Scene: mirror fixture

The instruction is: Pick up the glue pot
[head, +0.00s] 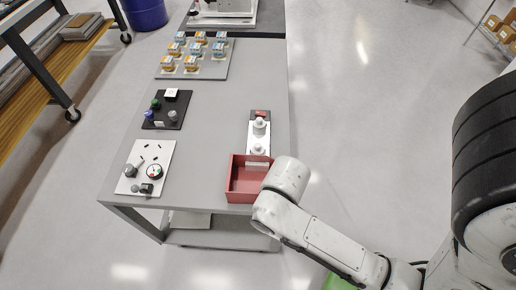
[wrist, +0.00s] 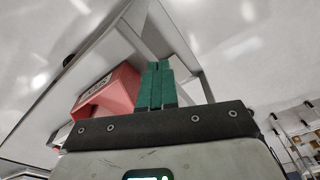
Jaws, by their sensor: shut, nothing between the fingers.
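I cannot tell for sure which thing is the glue pot. Two small whitish pots, one behind the other, stand on a narrow white board; the rear pot (head: 260,127) and the front pot (head: 257,148) are both just behind the red tray (head: 234,180). My gripper's green fingers (wrist: 158,84) are together and empty in the wrist view, beside the red tray (wrist: 112,92). In the head view my arm reaches the table's front right corner and its own links hide the gripper.
On the grey table (head: 210,120) are a black board (head: 168,109) with knobs, a white board (head: 145,168) with round parts, and a grey board (head: 214,68) with several orange and blue boxes. Bare tabletop lies in the middle. A shelf stands at left.

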